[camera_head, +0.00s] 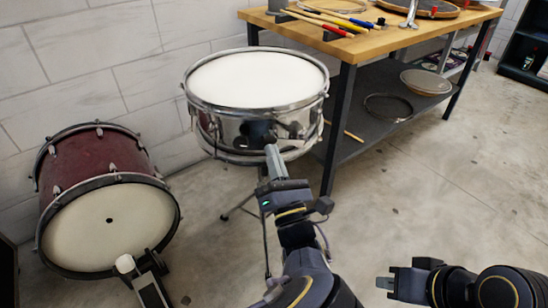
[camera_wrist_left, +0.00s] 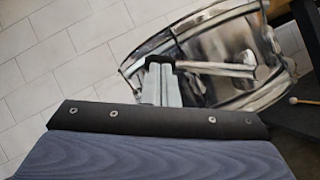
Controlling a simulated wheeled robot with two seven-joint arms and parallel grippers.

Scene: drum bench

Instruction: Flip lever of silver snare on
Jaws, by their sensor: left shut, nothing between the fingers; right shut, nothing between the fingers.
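The silver snare (camera_head: 257,80), a chrome-shelled drum with a white head, stands on a stand at the centre of the head view; its shell (camera_wrist_left: 215,48) also shows in the left wrist view. A silver bar with a rounded end (camera_wrist_left: 230,69), which looks like the lever, sticks out beside my left fingertips in the wrist view. My left gripper (camera_head: 272,153) is shut and empty, its tip at the front of the shell. Whether it touches the lever, and the lever's exact position, I cannot tell. My right gripper (camera_head: 387,283) is shut and empty, low at the right, away from the drum.
A maroon bass drum (camera_head: 107,220) lies on its side at the left, its pedal in front. A wooden workbench (camera_head: 390,42) with drumsticks and a lower shelf stands behind right of the snare. A white brick wall is behind. The floor at right is clear.

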